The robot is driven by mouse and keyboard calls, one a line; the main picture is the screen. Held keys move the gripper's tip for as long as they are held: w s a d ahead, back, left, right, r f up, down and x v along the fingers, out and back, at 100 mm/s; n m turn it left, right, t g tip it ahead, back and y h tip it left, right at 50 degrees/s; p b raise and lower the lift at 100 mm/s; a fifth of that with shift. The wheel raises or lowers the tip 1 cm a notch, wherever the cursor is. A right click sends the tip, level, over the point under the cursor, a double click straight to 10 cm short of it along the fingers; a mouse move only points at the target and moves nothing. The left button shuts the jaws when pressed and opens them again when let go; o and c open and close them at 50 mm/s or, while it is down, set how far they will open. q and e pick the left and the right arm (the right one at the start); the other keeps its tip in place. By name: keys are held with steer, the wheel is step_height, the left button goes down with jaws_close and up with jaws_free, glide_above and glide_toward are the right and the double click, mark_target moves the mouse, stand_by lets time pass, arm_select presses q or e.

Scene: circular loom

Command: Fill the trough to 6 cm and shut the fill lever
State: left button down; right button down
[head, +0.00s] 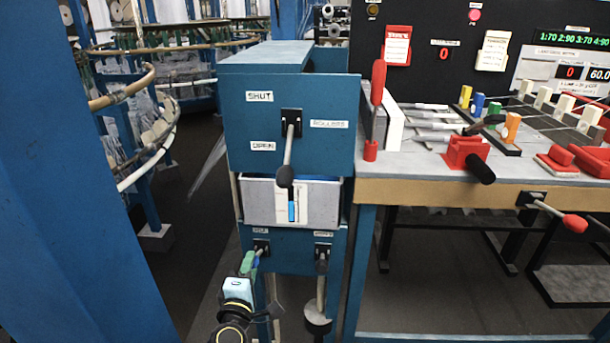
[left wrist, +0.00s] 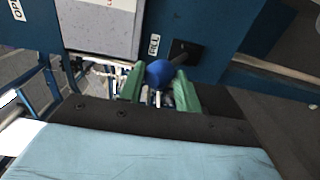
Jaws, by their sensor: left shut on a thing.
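The trough (head: 259,202) is a pale grey box in the blue stand. A narrow gauge (head: 291,206) on its front shows a blue column in its lower part; its marks are too small to read. The fill lever's black mount (head: 261,247) is low on the left of the stand, and in the left wrist view its blue knob (left wrist: 160,74) shows below the FILL label (left wrist: 153,45). My left gripper (head: 248,263) is shut on this knob, with a green finger (left wrist: 132,82) on either side. My right gripper is not in view.
A second lever (head: 321,280) hangs from the stand's lower right. The rollers lever (head: 288,150) points down above the trough. A workbench (head: 450,190) with red tools stands right of the stand. A blue post (head: 80,180) fills the left side.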

arm_select(q)
steer(key=shift+w+r, duration=0.15)
steer(key=shift+r, duration=0.35)
steer(key=c, duration=1)
jaws_free()
steer(key=shift+f, duration=0.2)
steer(key=s+p, duration=0.2)
steer(key=s, duration=0.6)
steer(key=shift+s+a+f, duration=0.15)
